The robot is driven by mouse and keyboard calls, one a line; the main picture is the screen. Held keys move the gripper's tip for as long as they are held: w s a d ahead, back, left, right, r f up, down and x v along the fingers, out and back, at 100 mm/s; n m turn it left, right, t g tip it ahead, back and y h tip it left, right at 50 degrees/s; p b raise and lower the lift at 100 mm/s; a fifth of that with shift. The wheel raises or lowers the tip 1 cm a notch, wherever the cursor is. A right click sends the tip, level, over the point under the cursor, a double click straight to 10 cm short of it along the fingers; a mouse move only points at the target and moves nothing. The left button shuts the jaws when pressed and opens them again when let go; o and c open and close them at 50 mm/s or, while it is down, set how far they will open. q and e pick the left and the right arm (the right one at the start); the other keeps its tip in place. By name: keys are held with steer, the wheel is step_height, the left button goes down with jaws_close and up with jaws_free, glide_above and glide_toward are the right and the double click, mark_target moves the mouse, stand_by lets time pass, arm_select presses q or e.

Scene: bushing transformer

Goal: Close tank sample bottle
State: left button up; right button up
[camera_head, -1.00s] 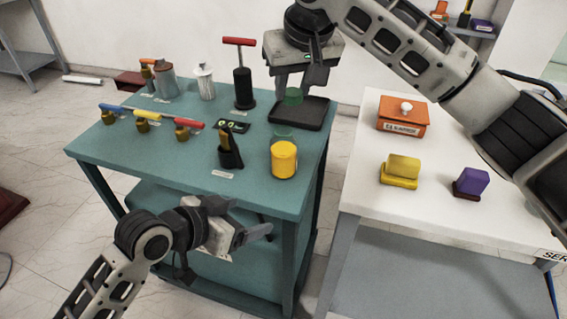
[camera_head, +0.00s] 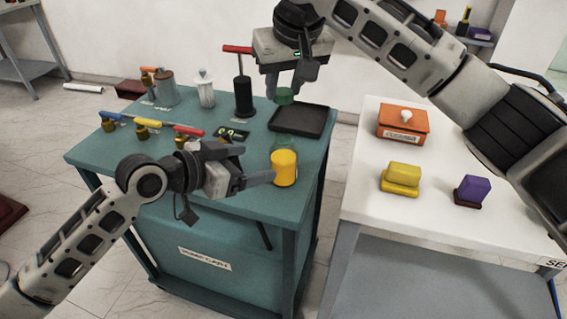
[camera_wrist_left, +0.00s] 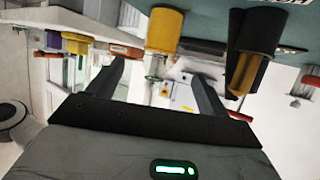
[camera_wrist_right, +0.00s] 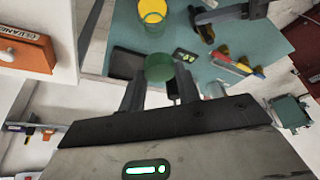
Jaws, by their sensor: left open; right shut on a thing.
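The sample bottle is a yellow cylinder (camera_head: 284,168) with a clear greenish top, upright near the front right corner of the teal cart. It also shows in the left wrist view (camera_wrist_left: 164,30) and the right wrist view (camera_wrist_right: 152,11). My right gripper (camera_head: 292,88) is shut on a green cap (camera_head: 284,97), which also shows between its fingers in the right wrist view (camera_wrist_right: 159,67). The cap is above and apart from the bottle. My left gripper (camera_head: 258,165) is open beside the bottle's left side; whether it touches is unclear.
The teal cart (camera_head: 240,203) carries a black tray (camera_head: 299,121), a red-handled tool (camera_head: 243,92), canisters and several coloured-handled valves. A dark holder (camera_wrist_left: 259,38) stands near my left gripper. A white table (camera_head: 440,217) at right holds an orange box (camera_head: 403,125) and yellow and purple blocks.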

arm_select(q)
steer(key=x, duration=1.1)
steer(key=shift+w+d+f, duration=0.15)
steer(key=shift+d+f, duration=0.05)
steer(key=shift+d, duration=0.05)
steer(key=c, duration=1.5)
arm_select(e)
glide_above(283, 130)
steer(key=shift+s+d+f, duration=0.1)
steer(key=shift+s+f, duration=0.15)
steer(key=shift+f, duration=1)
steer(key=shift+s+d+f, duration=0.1)
steer(key=shift+s+f, duration=0.1)
steer(key=shift+f, duration=1)
steer(key=shift+f, duration=0.1)
steer(key=shift+f, duration=0.8)
steer(key=shift+f, duration=0.55)
